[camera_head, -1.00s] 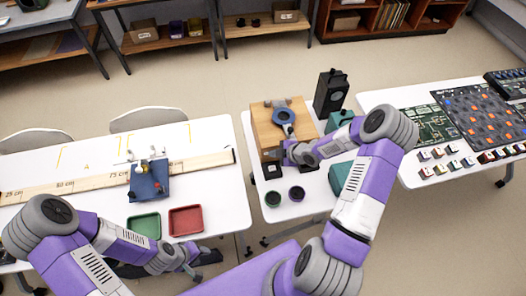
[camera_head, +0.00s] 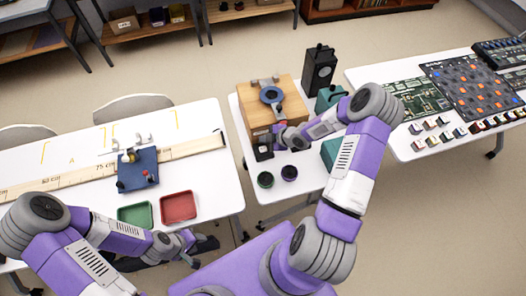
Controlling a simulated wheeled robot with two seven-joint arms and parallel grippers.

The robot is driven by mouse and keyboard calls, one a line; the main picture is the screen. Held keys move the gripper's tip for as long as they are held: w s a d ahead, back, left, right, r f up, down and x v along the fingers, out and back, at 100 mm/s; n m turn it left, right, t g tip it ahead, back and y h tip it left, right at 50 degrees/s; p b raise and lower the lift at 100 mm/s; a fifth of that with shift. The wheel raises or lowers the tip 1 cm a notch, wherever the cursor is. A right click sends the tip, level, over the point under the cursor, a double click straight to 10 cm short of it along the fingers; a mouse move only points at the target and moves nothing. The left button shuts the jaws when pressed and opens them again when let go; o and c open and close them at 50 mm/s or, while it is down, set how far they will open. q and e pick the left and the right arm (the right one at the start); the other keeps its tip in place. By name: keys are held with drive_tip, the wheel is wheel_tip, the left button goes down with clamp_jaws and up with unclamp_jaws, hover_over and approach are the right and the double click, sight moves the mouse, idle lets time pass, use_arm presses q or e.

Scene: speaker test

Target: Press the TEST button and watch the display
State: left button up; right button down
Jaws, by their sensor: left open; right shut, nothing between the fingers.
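My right gripper (camera_head: 264,138) is shut and empty at the near side of this box. A small black block (camera_head: 263,152) is just below it; I cannot tell whether they touch. A black speaker-like case (camera_head: 319,70) with a round face stands behind to the right. I cannot make out a TEST button or a display. My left gripper (camera_head: 198,246) is open and empty by the near edge of the left table, its fingers small and dark.
Two small dark cups (camera_head: 265,180) stand near the middle table's front. Teal boxes (camera_head: 329,97) stand at its right side. The left table holds a blue device (camera_head: 137,170), a long ruler (camera_head: 80,178), a green tray (camera_head: 136,215) and a red tray (camera_head: 178,207). Circuit boards (camera_head: 417,98) lie on the right table.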

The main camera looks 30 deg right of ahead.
sight(265, 150)
use_arm(q)
drive_tip(key=shift+f+b, duration=1.45)
drive_tip(key=shift+f, duration=0.45)
use_arm(e)
drive_tip(key=shift+f, duration=2.25)
use_arm(q)
drive_tip(key=shift+f+b, duration=0.4)
drive_tip(key=shift+b, duration=0.05)
use_arm(e)
drive_tip(key=shift+f, duration=0.4)
use_arm(q)
drive_tip(key=shift+f+b, duration=0.4)
drive_tip(key=shift+f, duration=0.05)
use_arm(e)
drive_tip(key=shift+f, duration=0.45)
use_arm(q)
drive_tip(key=shift+r, duration=0.15)
use_arm(e)
drive_tip(key=shift+r, duration=0.15)
use_arm(q)
drive_tip(key=shift+r+p, duration=0.55)
drive_tip(key=shift+p, duration=0.15)
use_arm(e)
drive_tip(key=shift+r, duration=0.75)
wheel_tip(265, 150, up, 5)
drive_tip(key=p, duration=0.4)
use_arm(q)
wheel_tip(265, 150, up, 4)
